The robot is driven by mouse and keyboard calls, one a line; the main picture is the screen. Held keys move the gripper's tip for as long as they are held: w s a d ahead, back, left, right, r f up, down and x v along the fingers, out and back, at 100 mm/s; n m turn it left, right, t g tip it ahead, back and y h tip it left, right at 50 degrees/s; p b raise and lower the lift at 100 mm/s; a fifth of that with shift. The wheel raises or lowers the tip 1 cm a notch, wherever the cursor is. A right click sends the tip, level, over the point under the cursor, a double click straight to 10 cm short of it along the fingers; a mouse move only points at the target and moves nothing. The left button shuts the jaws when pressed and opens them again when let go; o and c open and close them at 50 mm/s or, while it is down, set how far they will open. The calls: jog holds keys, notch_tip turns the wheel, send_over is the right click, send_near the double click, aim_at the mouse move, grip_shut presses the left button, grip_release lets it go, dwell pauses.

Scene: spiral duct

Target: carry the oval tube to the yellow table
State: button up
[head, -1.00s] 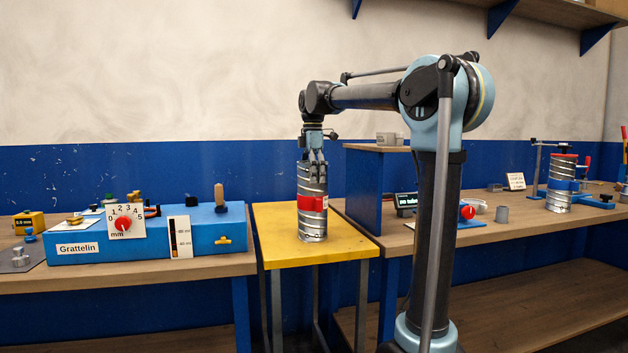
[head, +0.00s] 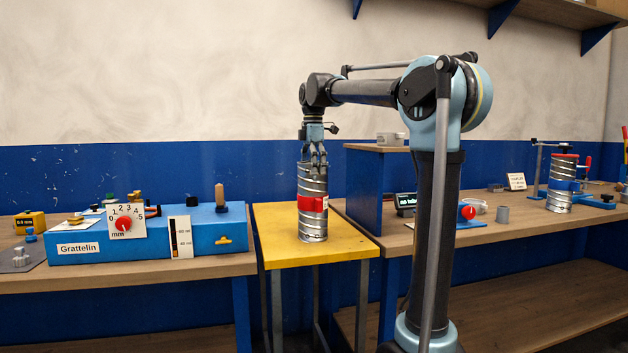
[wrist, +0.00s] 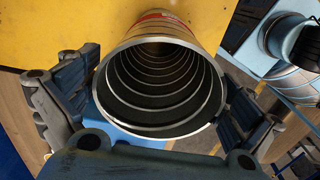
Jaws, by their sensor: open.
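The oval tube (head: 312,190), a spiral metal duct with a red band, stands upright on the yellow table (head: 352,243). My gripper (head: 315,164) is open right above its top end. The yellow tabletop also shows in the wrist view (wrist: 60,35). The tube's base rests on the table, away from its front edge.
A blue box labelled Grattelin (head: 150,237) stands on the left bench. A blue partition with a shelf top (head: 362,190) rises right of the yellow table. On the right bench, another spiral duct (head: 560,185) stands in a blue fixture near a red knob (head: 467,212).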

notch_tip(320, 180, up, 10)
dwell(0.4)
dwell(0.3)
jog(key=s+d+f+m+t, duration=0.1)
jog(key=s+d+f+m, duration=0.2)
jog(key=d+f+m, duration=0.2)
jog(key=s+d+f+m+t, duration=0.2)
jog(key=s+d+f+m, duration=0.2)
jog(key=f, duration=0.7)
jog(key=s+d+f+m+t, duration=0.2)
jog(key=s+d+f+m, duration=0.1)
jog(key=d+f+m, duration=0.3)
jog(key=shift+s+d+f+m+y, duration=0.15)
jog(key=shift+d+f, duration=0.5)
jog(key=shift+f, duration=0.1)
jog(key=shift+s+d+f+m+y, duration=0.15)
jog(key=shift+d+f, duration=0.45)
jog(key=shift+f, duration=0.15)
jog(key=s+d+f+m+g, duration=0.1)
jog(key=s+d+f+m, duration=0.1)
jog(key=s+f, duration=0.8)
jog(key=s+d+f+m+g, duration=0.1)
jog(key=s+d+f+m, duration=0.1)
jog(key=s+f, duration=0.9)
jog(key=shift+f+m+g, duration=0.4)
jog(key=shift+f+m, duration=0.15)
jog(key=shift+m, duration=0.15)
jog(key=shift+s+d, duration=0.1)
